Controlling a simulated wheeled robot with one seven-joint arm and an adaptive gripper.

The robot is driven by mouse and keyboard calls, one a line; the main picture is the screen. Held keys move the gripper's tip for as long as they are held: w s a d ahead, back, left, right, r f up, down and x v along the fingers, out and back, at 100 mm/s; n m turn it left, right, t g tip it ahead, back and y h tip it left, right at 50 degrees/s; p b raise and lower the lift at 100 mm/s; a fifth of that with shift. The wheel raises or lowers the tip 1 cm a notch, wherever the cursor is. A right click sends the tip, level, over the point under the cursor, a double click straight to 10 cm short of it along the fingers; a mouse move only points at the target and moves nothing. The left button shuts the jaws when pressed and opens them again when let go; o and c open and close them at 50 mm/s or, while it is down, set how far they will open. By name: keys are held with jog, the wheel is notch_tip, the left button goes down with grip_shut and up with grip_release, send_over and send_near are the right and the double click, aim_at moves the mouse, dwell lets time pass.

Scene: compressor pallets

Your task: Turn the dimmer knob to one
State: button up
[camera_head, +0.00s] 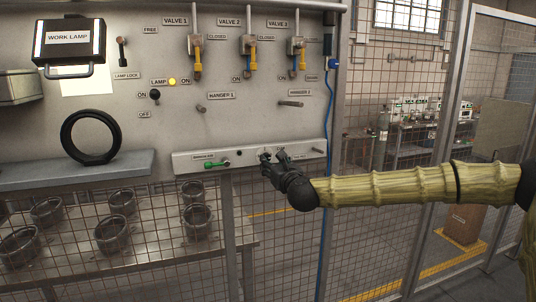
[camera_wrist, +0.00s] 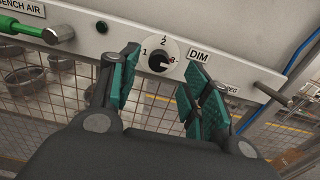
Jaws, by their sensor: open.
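The dimmer knob (camera_wrist: 158,62) is a small black knob on a round white dial marked 1, 2 and 3, beside a DIM label (camera_wrist: 198,56) in the wrist view. A light mark on the knob seems to lie toward the 3 side, but it is too small to be sure. My gripper (camera_wrist: 160,80) is open, with one teal-padded finger on each side of the dial and the knob visible between them. I cannot tell whether either finger touches it. In the head view my gripper (camera_head: 272,160) is at the low control strip and largely covers the knob.
The control strip (camera_head: 240,155) carries a green-handled bench air valve (camera_head: 217,164) left of the dial. A metal peg (camera_wrist: 270,94) sticks out to the right. A black ring (camera_head: 90,137) stands on the shelf (camera_head: 75,170) at left. Wire mesh lies below the strip.

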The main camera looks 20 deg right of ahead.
aim_at(268, 158)
jog(key=shift+w+a+p, duration=0.1)
jog(key=shift+w+p, duration=1)
jog(key=shift+w, duration=1.6)
grip_shut()
